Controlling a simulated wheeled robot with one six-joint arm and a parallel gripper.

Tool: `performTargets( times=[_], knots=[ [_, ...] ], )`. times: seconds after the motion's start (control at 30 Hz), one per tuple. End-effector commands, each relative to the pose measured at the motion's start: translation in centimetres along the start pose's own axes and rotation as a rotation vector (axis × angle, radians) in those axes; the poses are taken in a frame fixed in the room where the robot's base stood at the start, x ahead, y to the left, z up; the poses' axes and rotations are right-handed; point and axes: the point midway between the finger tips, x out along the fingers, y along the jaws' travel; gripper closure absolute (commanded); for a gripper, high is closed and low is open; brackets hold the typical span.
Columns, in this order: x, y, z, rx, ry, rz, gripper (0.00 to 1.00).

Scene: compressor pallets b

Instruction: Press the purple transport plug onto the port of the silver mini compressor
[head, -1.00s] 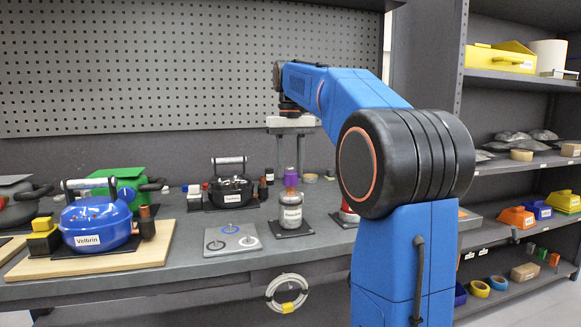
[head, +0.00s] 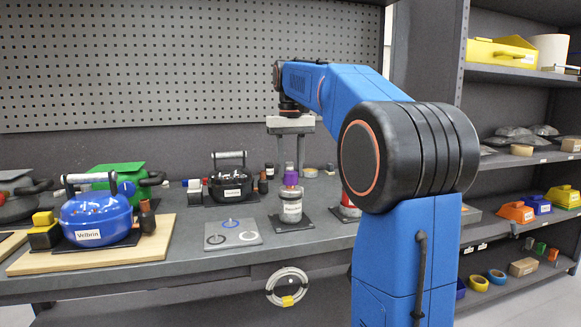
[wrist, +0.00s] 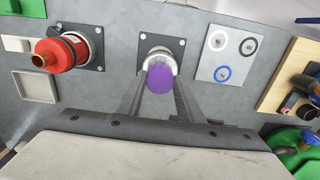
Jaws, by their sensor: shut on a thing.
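The purple plug (head: 290,172) sits at the top of the copper-coloured port of the silver mini compressor (head: 291,210), a small upright cylinder on a dark square plate. In the wrist view the purple plug (wrist: 160,79) is between the two fingers of my gripper (wrist: 160,90), which is shut on it. The silver compressor (wrist: 157,54) shows just beyond the plug, mostly covered by it. The plug looks in line with the port and upright. Whether it is fully pressed down cannot be told.
A red mini compressor (wrist: 62,50) stands beside the silver one. A grey plate with rings (head: 232,233) lies on the other side. A blue compressor (head: 96,217) on a wooden board and a black one (head: 231,186) stand farther left. Shelves (head: 525,160) are at the right.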

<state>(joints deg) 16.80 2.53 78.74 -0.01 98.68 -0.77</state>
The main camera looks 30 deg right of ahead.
Motion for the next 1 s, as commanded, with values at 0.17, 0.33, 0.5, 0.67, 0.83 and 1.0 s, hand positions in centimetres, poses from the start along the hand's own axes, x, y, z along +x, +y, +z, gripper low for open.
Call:
performTargets(
  times=[0.17,0.33,0.5,0.67,0.83,1.0],
  knots=[
    [0.0,0.0,0.0,0.0,-0.001,0.0,0.44],
    [0.0,0.0,0.0,0.0,-0.001,0.0,0.44],
    [-0.3,0.0,0.0,0.0,-0.001,0.0,0.44],
    [-2.0,0.0,-0.1,0.0,0.001,0.0,0.44],
    [-5.2,0.0,-0.1,0.0,0.001,0.0,0.44],
    [-8.3,0.0,-0.2,0.0,0.001,0.0,0.44]
  ],
)
